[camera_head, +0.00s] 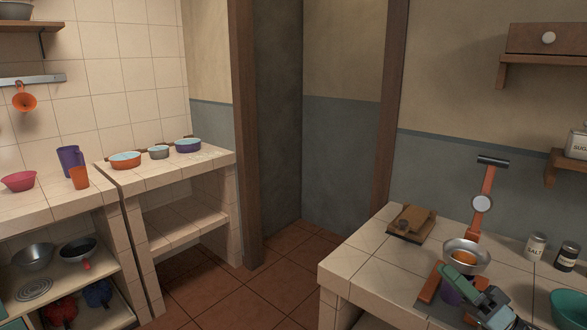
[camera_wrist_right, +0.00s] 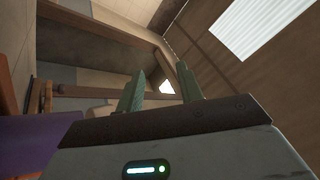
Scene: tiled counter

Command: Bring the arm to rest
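A large purple surface (camera_wrist_right: 38,145), likely the cup, shows close at the lower left there. Whether the gripper touches the cup cannot be told. My left gripper is in neither view.
The bowl sits at an orange scale (camera_head: 485,203) with a round dial. Salt (camera_head: 537,246) and pepper (camera_head: 567,256) jars and a green bowl (camera_head: 568,308) stand to the right. Wooden boards (camera_head: 412,222) lie at the back left. The counter's front left is clear.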

